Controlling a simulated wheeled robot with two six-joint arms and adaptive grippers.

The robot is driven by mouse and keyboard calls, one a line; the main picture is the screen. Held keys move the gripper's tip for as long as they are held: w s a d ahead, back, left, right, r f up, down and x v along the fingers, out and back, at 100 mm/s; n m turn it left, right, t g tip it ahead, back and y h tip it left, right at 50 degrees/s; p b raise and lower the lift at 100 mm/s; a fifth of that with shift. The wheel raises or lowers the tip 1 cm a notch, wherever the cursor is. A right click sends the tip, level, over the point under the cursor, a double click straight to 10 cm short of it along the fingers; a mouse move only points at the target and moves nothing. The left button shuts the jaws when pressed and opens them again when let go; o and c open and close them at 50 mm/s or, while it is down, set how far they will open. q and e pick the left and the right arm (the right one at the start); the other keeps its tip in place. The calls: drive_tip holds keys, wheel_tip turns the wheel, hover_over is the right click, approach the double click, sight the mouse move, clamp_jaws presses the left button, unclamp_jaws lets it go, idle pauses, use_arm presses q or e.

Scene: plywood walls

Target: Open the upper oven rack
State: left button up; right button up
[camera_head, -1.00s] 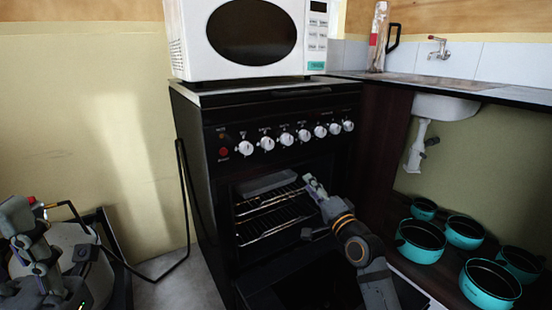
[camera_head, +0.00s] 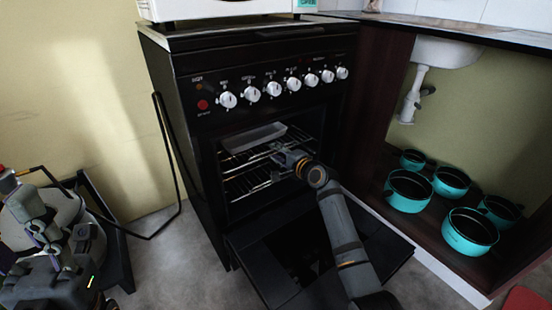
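The black oven (camera_head: 200,150) stands in the middle with its door (camera_head: 265,262) folded down open. Inside are an upper wire rack (camera_head: 235,163) and a lower wire rack (camera_head: 240,187). A grey tray (camera_head: 252,138) lies at the upper rack's level. My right gripper (camera_head: 278,150) is at the oven opening, at the front edge of the upper rack by the tray's right part. Its fingers are small and partly lost against the rack, so I cannot tell whether they grip it. My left arm (camera_head: 45,235) is at the lower left; its fingertips are not clear.
A white microwave (camera_head: 220,8) sits on the oven. Several turquoise pots (camera_head: 470,230) stand on the low shelf at right, under the sink (camera_head: 445,52). A black hose or bar (camera_head: 165,150) runs along the oven's left side.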

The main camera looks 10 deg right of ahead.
drive_tip(key=shift+w+a, duration=0.1)
drive_tip(key=shift+w, duration=0.2)
clamp_jaws()
